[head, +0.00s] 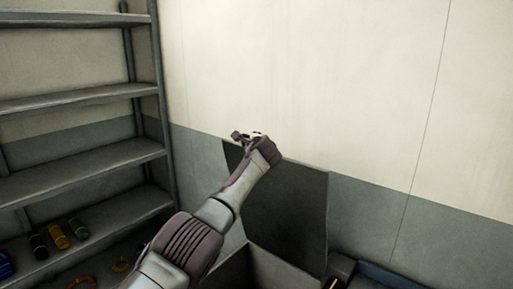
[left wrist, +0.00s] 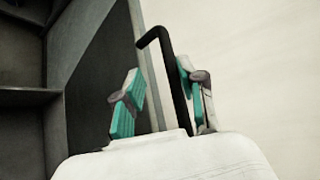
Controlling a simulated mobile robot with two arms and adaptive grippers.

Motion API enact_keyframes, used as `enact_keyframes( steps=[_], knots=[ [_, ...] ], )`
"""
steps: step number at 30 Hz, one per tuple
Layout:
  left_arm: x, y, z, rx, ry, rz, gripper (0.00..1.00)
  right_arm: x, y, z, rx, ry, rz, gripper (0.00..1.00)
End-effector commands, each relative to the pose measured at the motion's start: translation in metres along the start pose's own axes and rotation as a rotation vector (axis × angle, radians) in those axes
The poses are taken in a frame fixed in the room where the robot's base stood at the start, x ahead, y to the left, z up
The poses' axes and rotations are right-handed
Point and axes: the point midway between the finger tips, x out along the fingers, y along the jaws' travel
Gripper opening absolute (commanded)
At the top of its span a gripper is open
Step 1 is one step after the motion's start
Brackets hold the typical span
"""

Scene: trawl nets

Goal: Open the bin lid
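The bin lid (head: 295,210) is a dark flat panel standing steeply up against the wall in the head view. The bin (head: 275,272) is below it, its dark inside partly showing at the bottom edge. My left gripper (head: 252,136) is at the lid's upper edge, and my arm covers the lid's left part. In the left wrist view the left gripper (left wrist: 160,97) is open, its two teal-padded fingers apart. A black hooked handle (left wrist: 173,80) stands between them, close to the right finger; I cannot tell if they touch. The lid (left wrist: 100,85) shows behind. My right gripper is not in view.
A grey metal shelf (head: 75,105) stands at the left, with several small cans (head: 58,236) and orange rings (head: 80,283) low down. A pale and grey wall (head: 370,100) is behind the lid. A dark object (head: 340,270) is at the bin's right.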

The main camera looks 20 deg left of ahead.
Motion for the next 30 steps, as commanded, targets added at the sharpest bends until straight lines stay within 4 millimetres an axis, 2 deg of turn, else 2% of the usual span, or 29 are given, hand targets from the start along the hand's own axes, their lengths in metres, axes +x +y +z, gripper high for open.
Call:
enact_keyframes(
  steps=[10, 24, 30],
  knots=[
    [-0.026, 0.003, 0.002, -0.002, 0.003, 0.002, 0.39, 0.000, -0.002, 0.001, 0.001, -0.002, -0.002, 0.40],
    [-0.090, 0.001, 0.001, 0.000, 0.003, 0.000, 0.39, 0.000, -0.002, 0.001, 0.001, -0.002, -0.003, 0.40],
    [-0.109, 0.001, 0.001, 0.000, 0.002, 0.001, 0.39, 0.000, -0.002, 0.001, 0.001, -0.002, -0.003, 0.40]
  ],
)
